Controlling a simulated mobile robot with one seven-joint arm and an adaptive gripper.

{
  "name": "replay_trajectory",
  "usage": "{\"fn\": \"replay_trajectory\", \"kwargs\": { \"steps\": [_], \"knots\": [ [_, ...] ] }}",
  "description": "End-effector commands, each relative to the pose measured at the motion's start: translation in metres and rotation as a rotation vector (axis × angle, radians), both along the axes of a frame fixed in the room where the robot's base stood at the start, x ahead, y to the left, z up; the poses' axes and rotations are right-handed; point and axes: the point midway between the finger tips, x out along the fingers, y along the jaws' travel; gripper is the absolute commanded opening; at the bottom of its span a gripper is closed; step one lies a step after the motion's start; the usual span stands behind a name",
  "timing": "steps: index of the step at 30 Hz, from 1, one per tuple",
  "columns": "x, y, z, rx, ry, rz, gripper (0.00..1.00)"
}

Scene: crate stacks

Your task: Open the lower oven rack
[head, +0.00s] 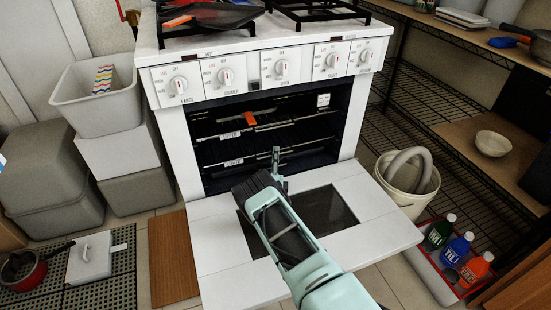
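The white oven (178,125) stands with its door (225,225) folded down flat towards me. Inside the dark cavity, a lower rack carries a white label (234,161) and sits level inside the oven. An upper rack with its own label (230,135) is above it. My gripper (277,163) is over the inner edge of the open door, in front of the lower rack and right of its label. It hides part of the rack's front. I cannot tell whether its fingers touch the rack or how far apart they are.
An orange object (250,118) is at the upper rack. Grey crates (97,100) are stacked at left. A white bucket (408,180), a tray of bottles (458,250) and wire shelving (440,85) stand at right. A red pot (22,270) is at lower left.

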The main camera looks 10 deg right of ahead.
Motion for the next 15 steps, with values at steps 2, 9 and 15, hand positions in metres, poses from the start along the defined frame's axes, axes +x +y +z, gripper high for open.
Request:
{"fn": "replay_trajectory", "kwargs": {
  "steps": [2,9,15],
  "knots": [
    [0.005,-0.0012,0.0005,-0.001,-0.001,0.0,0.24],
    [0.0076,-0.0017,0.0021,-0.001,0.0,0.0,0.24],
    [0.0074,-0.0016,0.0021,-0.001,0.0,0.0,0.09]
  ]
}}
